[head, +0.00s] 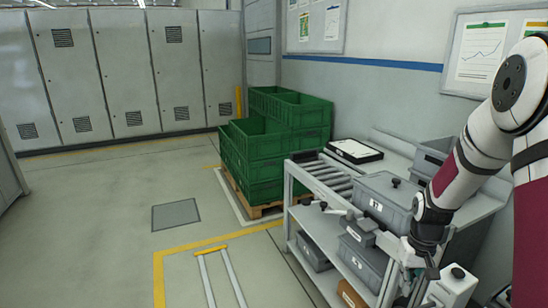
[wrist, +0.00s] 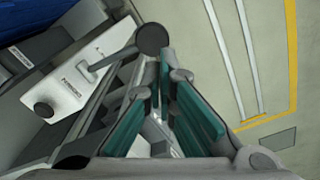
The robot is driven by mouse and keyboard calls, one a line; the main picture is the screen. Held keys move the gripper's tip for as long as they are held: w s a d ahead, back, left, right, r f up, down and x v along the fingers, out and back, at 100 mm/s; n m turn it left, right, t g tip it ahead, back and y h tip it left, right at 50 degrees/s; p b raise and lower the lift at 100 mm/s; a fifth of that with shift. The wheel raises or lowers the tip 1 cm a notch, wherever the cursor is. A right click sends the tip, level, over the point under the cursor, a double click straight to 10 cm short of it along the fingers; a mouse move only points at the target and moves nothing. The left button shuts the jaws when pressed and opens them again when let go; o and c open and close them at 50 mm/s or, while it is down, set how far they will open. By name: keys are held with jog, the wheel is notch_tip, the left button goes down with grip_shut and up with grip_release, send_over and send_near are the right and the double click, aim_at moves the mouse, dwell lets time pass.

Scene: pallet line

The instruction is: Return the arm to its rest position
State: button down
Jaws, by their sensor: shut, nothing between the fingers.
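My arm comes in from the right edge of the head view and bends down beside the grey bench. My gripper (head: 428,268) hangs low at the bench's near right side, partly hidden by its own wrist. In the wrist view my gripper (wrist: 163,75) has its green-padded fingers drawn together at the tips, with nothing between them.
A lidded grey box (head: 385,203) stands on the bench beside my arm, with several grey boxes (head: 362,262) below. A roller section (head: 325,175) and black-edged tray (head: 355,150) lie behind. Green crates (head: 265,145) are stacked on a pallet (head: 252,207). Floor at left is clear.

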jog(key=s+a+r+t, duration=0.1)
jog(key=s+a+r, duration=0.3)
jog(key=r, duration=0.6)
jog(key=s+a+r+t, duration=0.1)
jog(key=s+a+r, duration=0.1)
jog(key=a+r, duration=0.55)
jog(key=s+a+r+n+t, duration=0.1)
jog(key=s+a+r, duration=0.2)
jog(key=s, duration=0.5)
jog(key=s+a+r+t, duration=0.1)
jog(key=s+a+r, duration=0.2)
jog(key=s+r, duration=0.3)
jog(key=s, duration=0.2)
jog(key=shift+s+a+r+n+t, duration=0.25)
jog(key=shift+s+a+n+t, duration=0.05)
jog(key=shift+a+n, duration=0.1)
jog(key=shift+d, duration=0.1)
